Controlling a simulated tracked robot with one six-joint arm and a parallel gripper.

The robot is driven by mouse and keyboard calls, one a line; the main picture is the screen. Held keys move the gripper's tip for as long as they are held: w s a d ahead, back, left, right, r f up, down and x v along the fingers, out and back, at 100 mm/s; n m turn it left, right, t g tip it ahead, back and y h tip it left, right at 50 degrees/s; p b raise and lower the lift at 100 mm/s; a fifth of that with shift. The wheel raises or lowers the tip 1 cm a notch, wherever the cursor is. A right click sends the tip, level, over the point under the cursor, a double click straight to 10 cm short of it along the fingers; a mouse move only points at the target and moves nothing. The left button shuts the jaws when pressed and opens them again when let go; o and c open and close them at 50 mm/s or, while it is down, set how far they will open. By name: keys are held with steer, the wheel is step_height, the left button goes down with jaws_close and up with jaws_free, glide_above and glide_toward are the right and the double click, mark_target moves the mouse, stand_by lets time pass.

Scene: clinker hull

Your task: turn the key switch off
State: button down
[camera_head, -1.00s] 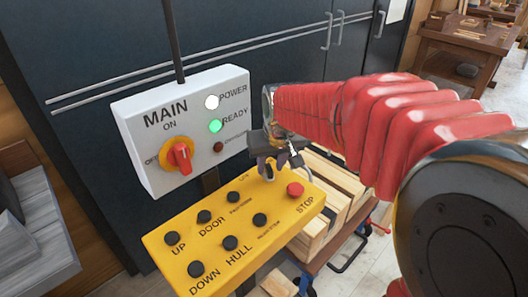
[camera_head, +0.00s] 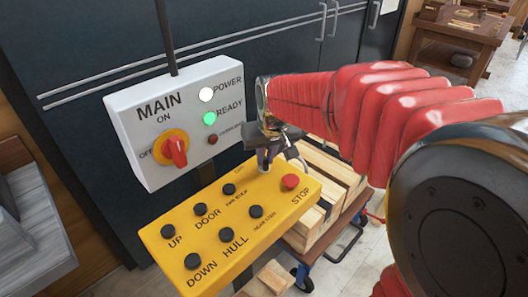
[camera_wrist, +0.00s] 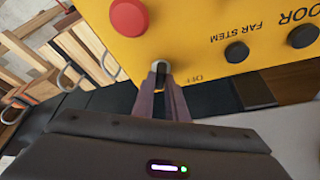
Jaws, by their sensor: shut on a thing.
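The yellow control panel (camera_head: 272,222) carries several black buttons and a red STOP button (camera_head: 290,181). The key switch (camera_wrist: 158,68) sits at the panel's edge near the STOP button, beside an OFF mark in the wrist view. Its small dark and metallic top shows between my fingertips; the rest is hidden by them. My gripper (camera_wrist: 160,79) is shut on it, with both fingers close together. In the head view my gripper (camera_head: 266,163) reaches down to the panel's far edge and hides the key switch. Which way the key points I cannot tell.
A white MAIN box (camera_head: 140,165) with a red rotary switch (camera_head: 174,151) stands behind the panel; its white POWER and green READY lamps are lit. A cart of wooden planks (camera_head: 327,190) stands close behind the panel at right. Dark cabinet doors are behind.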

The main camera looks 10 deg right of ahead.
steer(key=shift+d+n, duration=0.15)
steer(key=shift+n, duration=0.35)
steer(key=shift+d+n+g+y, duration=0.15)
steer(key=shift+n+y, duration=0.35)
steer(key=shift+n, duration=0.6)
steer(key=shift+d+n+g+y, duration=0.1)
steer(key=shift+n+g+y, duration=0.3)
steer(key=shift+n, duration=0.7)
steer(key=n+y, duration=0.1)
steer(key=n, duration=0.2)
steer(key=n+g+y, duration=0.1)
steer(key=n, duration=0.2)
steer(key=shift+w, duration=0.2)
steer(key=shift+n, duration=0.4)
steer(key=c, duration=1.8)
jaws_free()
steer(key=shift+g, duration=0.25)
steer(key=shift+o, duration=0.2)
steer(key=shift+s+a, duration=0.1)
steer(key=shift+r, duration=0.1)
